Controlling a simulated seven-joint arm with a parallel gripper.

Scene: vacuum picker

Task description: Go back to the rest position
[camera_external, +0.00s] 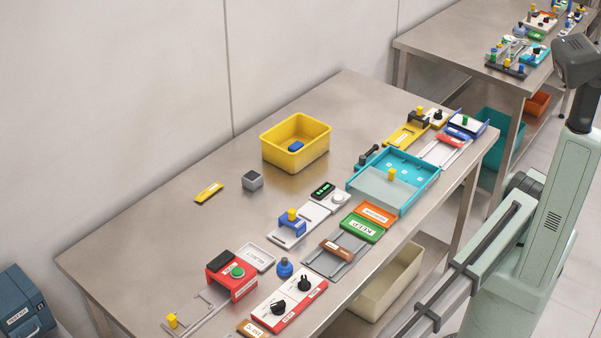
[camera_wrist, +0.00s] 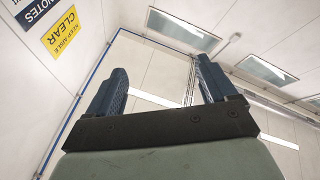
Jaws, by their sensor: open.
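My gripper (camera_wrist: 160,88) shows in the wrist view with its two dark blue fingers spread apart and nothing between them. The wrist view faces the wall and ceiling, so the gripper is turned away from the table. In the external view my pale green arm stands at the right, beyond the table's right side. The gripper's fingers cannot be made out there.
The steel table (camera_external: 130,250) bears a yellow bin (camera_external: 283,163) with a blue block (camera_external: 296,146) inside, a grey cube (camera_external: 252,180), a yellow piece (camera_external: 209,192), a teal tray (camera_external: 408,203) and a red box (camera_external: 232,286). The table's left part is clear.

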